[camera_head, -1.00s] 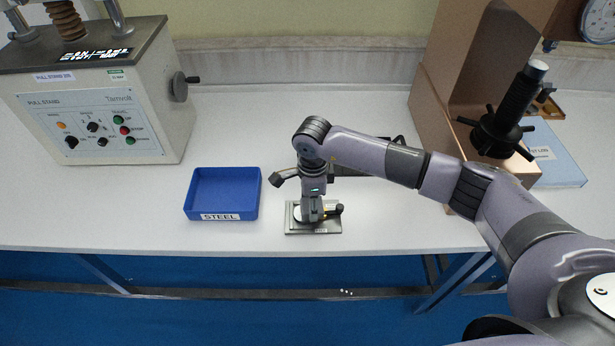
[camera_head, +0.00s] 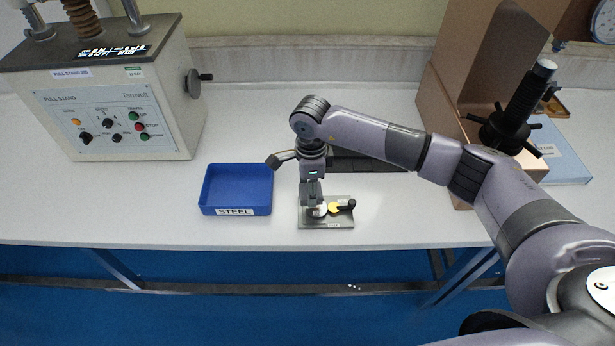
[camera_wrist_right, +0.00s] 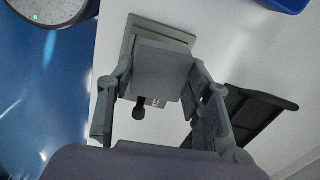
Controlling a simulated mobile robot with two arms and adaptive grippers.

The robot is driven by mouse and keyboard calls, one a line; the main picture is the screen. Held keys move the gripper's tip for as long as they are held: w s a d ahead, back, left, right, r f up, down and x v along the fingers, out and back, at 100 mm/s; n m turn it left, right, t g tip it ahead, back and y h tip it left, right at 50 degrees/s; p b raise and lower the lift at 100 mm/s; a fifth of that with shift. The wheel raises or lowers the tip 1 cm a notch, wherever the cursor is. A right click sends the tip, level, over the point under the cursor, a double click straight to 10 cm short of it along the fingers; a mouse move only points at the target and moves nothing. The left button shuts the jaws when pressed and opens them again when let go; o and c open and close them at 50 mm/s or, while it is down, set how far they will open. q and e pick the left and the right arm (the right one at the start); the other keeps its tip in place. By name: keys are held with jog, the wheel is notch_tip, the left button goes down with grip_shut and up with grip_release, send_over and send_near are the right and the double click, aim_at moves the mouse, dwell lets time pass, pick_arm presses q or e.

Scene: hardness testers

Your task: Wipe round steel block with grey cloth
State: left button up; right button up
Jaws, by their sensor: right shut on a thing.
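My right gripper (camera_head: 312,197) is over the left part of a small grey plate (camera_head: 328,224) near the bench's front edge. It is shut on a flat grey piece, which looks like the grey cloth (camera_wrist_right: 162,72), seen between the fingers in the right wrist view. A pale round piece, likely the round steel block (camera_head: 319,211), shows just under the fingertips, partly hidden. I cannot tell whether the cloth touches it. My left gripper is out of view.
A blue tray (camera_head: 237,212) labelled STEEL stands just left of the plate. A dark flat object (camera_head: 365,164) lies behind my right arm. A pull stand (camera_head: 110,110) fills the back left; a brown tester (camera_head: 450,100) stands at the right. The bench (camera_head: 420,225) right of the plate is clear.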

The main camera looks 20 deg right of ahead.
jog(key=shift+r, duration=0.6)
jog(key=shift+w+r+p, duration=0.1)
jog(key=shift+r+p, duration=0.2)
jog(key=shift+r, duration=0.05)
jog(key=shift+r+p, duration=0.35)
jog(key=shift+r, duration=0.65)
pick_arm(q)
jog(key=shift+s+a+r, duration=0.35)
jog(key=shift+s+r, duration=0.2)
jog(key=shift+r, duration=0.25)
pick_arm(e)
jog(key=shift+a, duration=0.1)
jog(key=shift+f, duration=0.1)
